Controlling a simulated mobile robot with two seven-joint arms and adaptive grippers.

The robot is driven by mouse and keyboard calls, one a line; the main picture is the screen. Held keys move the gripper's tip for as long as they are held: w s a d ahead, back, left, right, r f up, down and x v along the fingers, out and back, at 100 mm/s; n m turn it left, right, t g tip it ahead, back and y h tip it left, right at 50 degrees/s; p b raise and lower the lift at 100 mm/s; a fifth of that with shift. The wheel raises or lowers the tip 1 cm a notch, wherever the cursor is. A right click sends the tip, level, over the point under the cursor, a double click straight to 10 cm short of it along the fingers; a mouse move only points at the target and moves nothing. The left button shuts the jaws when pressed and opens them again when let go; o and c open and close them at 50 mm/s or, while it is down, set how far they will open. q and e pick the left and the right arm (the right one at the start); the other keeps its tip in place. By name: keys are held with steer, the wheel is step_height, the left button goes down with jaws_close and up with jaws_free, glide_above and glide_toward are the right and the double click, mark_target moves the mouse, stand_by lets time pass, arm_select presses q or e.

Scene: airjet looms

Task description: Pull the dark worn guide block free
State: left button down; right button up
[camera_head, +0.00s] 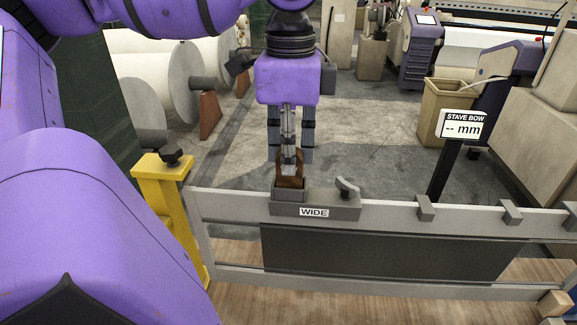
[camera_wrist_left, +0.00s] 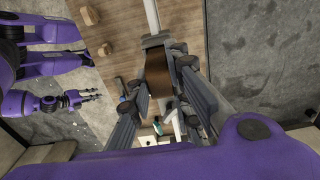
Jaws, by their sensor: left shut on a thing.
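My left gripper (camera_head: 290,160) points straight down, its fingers shut on a dark brown guide block (camera_head: 290,181). The block's lower end meets the grey holder (camera_head: 334,208) marked "WIDE" on the rail; I cannot tell how deep it sits. In the left wrist view the brown block (camera_wrist_left: 158,72) shows between the fingers of the left gripper (camera_wrist_left: 160,85), with the grey holder around its far end. A dark knob (camera_head: 346,186) stands on the holder, right of the block. A purple arm with a small gripper (camera_wrist_left: 88,96), seemingly my right, shows at left in the wrist view; its opening is unclear.
The grey rail (camera_head: 385,212) runs across the front, with a dark panel below and several small brackets. A yellow post (camera_head: 165,200) stands at its left end. A "STAVE BOW" display (camera_head: 462,125) stands behind the rail at right.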

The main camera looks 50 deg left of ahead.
arm_select(q)
steer(key=shift+r, duration=0.1)
steer(key=shift+r, duration=4.75)
